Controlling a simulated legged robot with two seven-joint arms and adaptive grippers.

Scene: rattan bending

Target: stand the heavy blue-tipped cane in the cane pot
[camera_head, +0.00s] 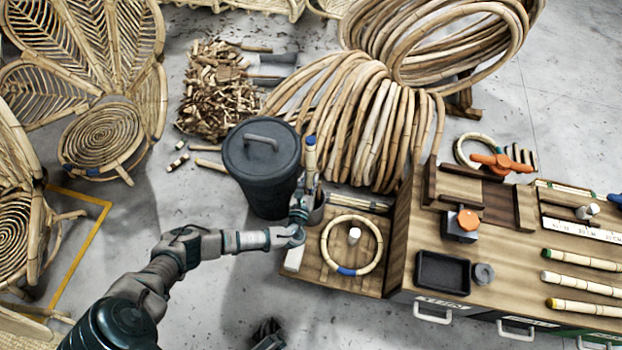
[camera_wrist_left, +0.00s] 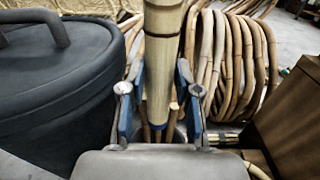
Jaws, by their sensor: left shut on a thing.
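The heavy cane is a thick pale bamboo pole with a blue tip (camera_head: 310,141) at its upper end. It stands roughly upright in my left gripper (camera_head: 300,208), which is shut on it. In the left wrist view the cane (camera_wrist_left: 161,65) rises between the two blue-edged fingers (camera_wrist_left: 158,108). The grey cane pot (camera_head: 318,214) is right beside and partly behind the gripper. Thin canes show around the cane's lower part in the wrist view. Whether its lower end is inside the pot is hidden. A dark part (camera_head: 268,335) at the bottom edge may be my right gripper; its jaws are unclear.
A dark lidded bin (camera_head: 262,190) stands close to the left of the gripper. Big rattan coils (camera_head: 370,125) lie behind. A low wooden board (camera_head: 320,270) with a rattan ring (camera_head: 350,272) is at the right, beside the workbench (camera_head: 500,250).

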